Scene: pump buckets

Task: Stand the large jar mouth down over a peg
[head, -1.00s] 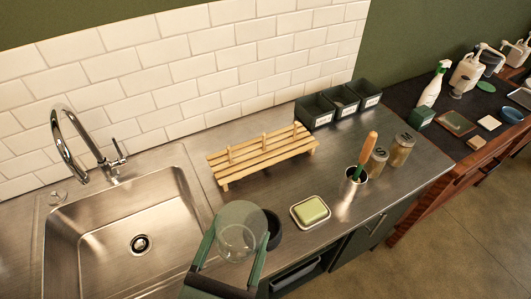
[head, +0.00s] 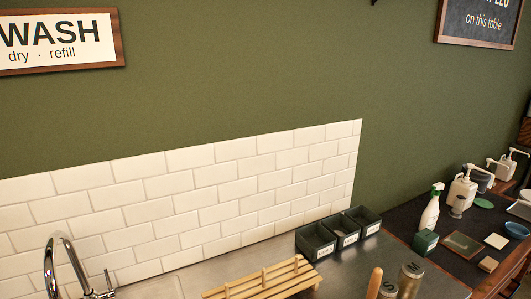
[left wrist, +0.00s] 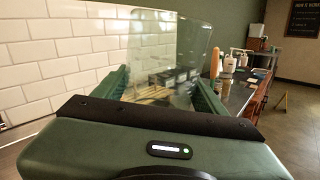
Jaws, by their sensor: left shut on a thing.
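The large clear glass jar (left wrist: 165,45) fills the middle of the left wrist view, between the two green fingers of my left gripper (left wrist: 160,88), which is shut on it. Its far end and mouth are hard to make out in the clear glass. The wooden peg rack (head: 262,281) shows at the bottom of the head view, with several short upright pegs on its slats; its front is cut off. The rack also shows through the glass in the left wrist view (left wrist: 152,95). Neither gripper shows in the head view. My right gripper is not in view.
Three dark labelled bins (head: 340,232) stand behind and right of the rack. Right of it are a wooden handle (head: 375,283) and a lidded shaker (head: 410,279). The curved tap (head: 62,265) stands at left. A dark table with bottles (head: 462,188) lies further right.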

